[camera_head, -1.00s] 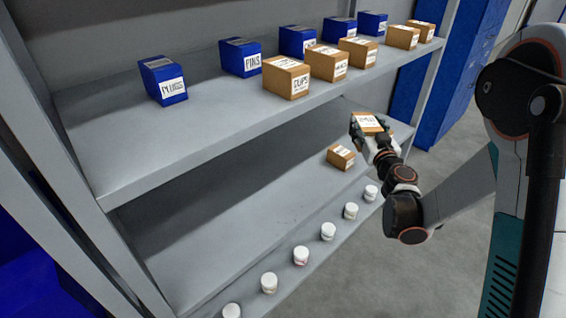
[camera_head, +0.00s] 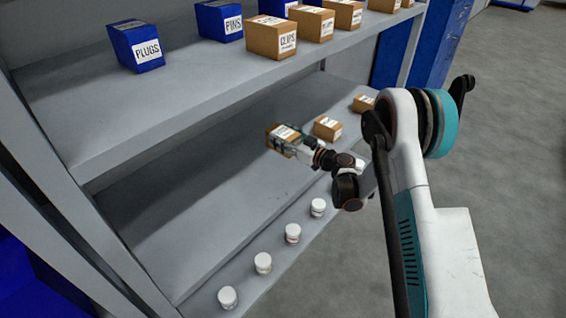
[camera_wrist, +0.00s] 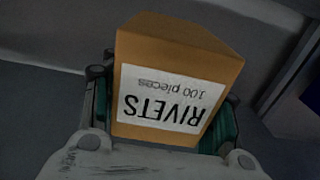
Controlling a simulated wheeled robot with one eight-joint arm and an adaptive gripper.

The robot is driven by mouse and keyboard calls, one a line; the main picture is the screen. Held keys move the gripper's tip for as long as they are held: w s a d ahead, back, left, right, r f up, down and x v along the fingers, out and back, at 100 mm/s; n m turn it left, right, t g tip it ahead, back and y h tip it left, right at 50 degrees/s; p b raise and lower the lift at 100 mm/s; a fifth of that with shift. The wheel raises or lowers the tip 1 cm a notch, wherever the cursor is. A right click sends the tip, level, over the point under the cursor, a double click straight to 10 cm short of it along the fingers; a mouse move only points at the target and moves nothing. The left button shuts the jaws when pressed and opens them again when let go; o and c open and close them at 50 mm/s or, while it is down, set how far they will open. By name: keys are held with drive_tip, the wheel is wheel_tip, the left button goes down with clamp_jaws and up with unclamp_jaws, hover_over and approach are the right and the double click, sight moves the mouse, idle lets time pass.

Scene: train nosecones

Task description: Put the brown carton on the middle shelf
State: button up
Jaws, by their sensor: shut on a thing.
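The brown carton (camera_head: 279,141) is in my gripper (camera_head: 285,138), over the middle shelf (camera_head: 190,205), left of the other cartons there. In the wrist view the carton (camera_wrist: 178,50) fills the middle, its white label reading "RIVETS 100 pieces" upside down. The fingers of my gripper (camera_wrist: 165,115) are shut on it from both sides, with greenish pads beside it. I cannot tell whether its underside touches the shelf.
Two brown cartons (camera_head: 327,127) (camera_head: 363,103) stand on the middle shelf to the right. Several white-lidded jars (camera_head: 292,233) stand in a row below and in front. The upper shelf (camera_head: 150,105) holds blue and brown boxes. The middle shelf's left part is clear.

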wheel_tip(320, 180, down, 11)
drive_tip(key=b, duration=0.3)
drive_tip(key=shift+f, duration=0.1)
drive_tip(key=o, duration=1.3)
